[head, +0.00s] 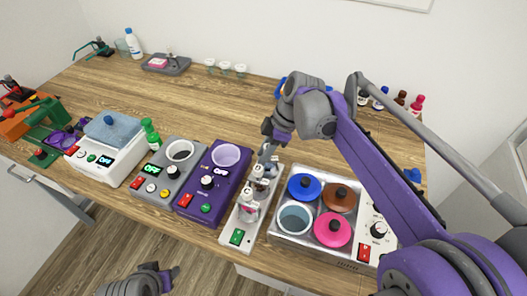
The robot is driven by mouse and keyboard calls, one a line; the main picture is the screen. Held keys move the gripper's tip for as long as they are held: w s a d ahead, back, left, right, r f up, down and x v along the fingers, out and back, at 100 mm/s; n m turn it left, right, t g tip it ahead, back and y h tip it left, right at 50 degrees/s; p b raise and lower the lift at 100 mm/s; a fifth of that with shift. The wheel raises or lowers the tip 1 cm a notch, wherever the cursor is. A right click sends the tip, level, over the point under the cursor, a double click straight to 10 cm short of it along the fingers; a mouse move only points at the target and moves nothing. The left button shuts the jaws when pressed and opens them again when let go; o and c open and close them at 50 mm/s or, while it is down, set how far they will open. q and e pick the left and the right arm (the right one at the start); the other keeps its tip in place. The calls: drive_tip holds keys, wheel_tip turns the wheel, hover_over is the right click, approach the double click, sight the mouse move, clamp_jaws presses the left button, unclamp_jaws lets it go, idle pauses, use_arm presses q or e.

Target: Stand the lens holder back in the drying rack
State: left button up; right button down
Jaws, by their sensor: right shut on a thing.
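My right gripper (266,156) comes down over the back of a narrow white device (229,240) in the middle of the table. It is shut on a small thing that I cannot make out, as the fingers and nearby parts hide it. Small pale, grey-topped vessels (249,205) stand on that device just below the gripper. My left gripper (172,277) is low at the bottom edge, in front of the table, and its jaws are unclear. I cannot pick out a lens holder or a drying rack with certainty.
A steel bath (277,243) with coloured lids stands right of the white device. A purple unit (218,186), a grey unit (162,185) and a white box (97,163) stand to its left. Small bottles (416,104) stand at the back right.

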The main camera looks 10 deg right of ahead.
drive_tip(key=shift+f, duration=0.3)
idle(0.7)
drive_tip(key=shift+c, duration=1.3)
unclamp_jaws()
drive_tip(key=shift+r+p, duration=1.9)
drive_tip(key=shift+r, duration=1.15)
